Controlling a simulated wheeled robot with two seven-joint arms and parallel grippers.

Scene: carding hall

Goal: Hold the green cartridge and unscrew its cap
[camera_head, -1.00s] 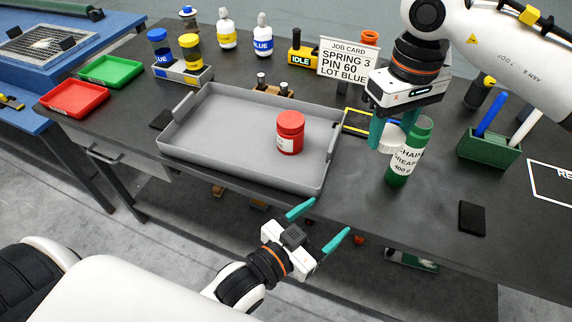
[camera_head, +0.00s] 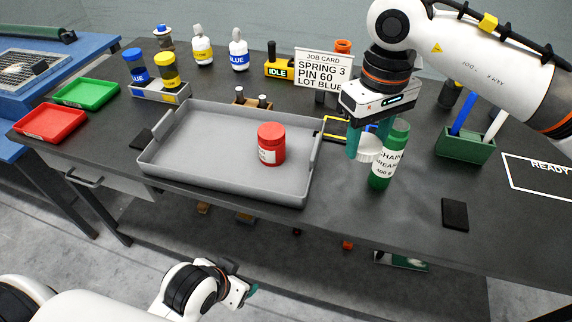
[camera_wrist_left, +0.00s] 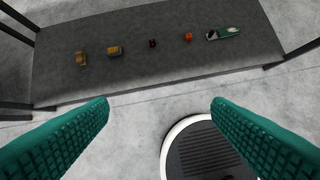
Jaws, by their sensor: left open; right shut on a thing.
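The green cartridge (camera_head: 380,178), with a white "CHAIN GREASE" label, stands upright on the dark bench at the right of the head view. Its top shows green, with no cap on it. My right gripper (camera_head: 368,146) points down beside it, shut on the white cap (camera_head: 367,151). The cap is at the cartridge's upper left in the picture; whether they touch I cannot tell. My left gripper (camera_head: 246,292) is low, in front of the bench, partly hidden by its own wrist. The left wrist view shows its fingers (camera_wrist_left: 160,108) wide apart with nothing between them.
A grey tray (camera_head: 222,188) holding a red jar (camera_head: 271,145) lies left of the cartridge. A green pen holder (camera_head: 466,148) and a black pad (camera_head: 455,214) are to its right. The job card (camera_head: 323,70) stands behind. Items lie on a lower shelf (camera_wrist_left: 150,65).

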